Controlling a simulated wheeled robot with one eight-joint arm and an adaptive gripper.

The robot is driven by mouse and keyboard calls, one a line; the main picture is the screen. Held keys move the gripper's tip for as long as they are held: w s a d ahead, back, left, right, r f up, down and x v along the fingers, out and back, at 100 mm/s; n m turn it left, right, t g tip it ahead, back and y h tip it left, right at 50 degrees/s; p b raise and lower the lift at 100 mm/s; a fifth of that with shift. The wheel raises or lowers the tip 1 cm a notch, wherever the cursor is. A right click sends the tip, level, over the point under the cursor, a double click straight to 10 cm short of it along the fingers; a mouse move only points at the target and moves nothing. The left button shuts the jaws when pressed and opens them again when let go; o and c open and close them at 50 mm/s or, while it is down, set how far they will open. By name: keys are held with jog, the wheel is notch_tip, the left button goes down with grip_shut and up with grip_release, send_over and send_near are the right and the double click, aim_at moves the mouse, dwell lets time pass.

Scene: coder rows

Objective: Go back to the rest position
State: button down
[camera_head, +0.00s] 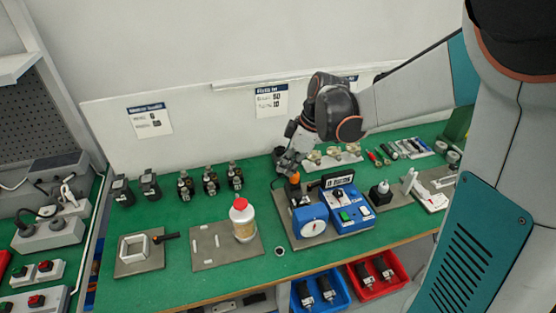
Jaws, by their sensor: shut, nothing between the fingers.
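My gripper (284,168) is at the end of my arm, which reaches in from the right over the green workbench (192,278). Its fingers are shut and hold nothing. They point down and left, close above or behind an orange-topped part (295,179) by the blue device (351,215). I cannot tell whether they touch it. The blue device has a white dial, a second round dial (311,228) at its front left and a green button, and it stands on a grey plate.
A white bottle with a red cap (243,222) stands left of the blue device. A white square frame (135,247) is at the front left. Several dark parts (210,181) line the back. Blue (322,291) and red (376,274) bins sit below the front edge. A pegboard stand is at far left.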

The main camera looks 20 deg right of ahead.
jog(key=s+r+m+t+h, duration=0.1)
jog(key=s+r+m, duration=0.3)
jog(key=s, duration=0.5)
jog(key=s+r+m+t+h, duration=0.2)
jog(key=s+r+m+t, duration=0.2)
jog(key=s+m, duration=0.4)
jog(key=shift+s+a+r+m, duration=0.3)
jog(key=shift+s+r, duration=0.15)
jog(key=shift+s, duration=0.55)
jog(key=shift+d, duration=0.1)
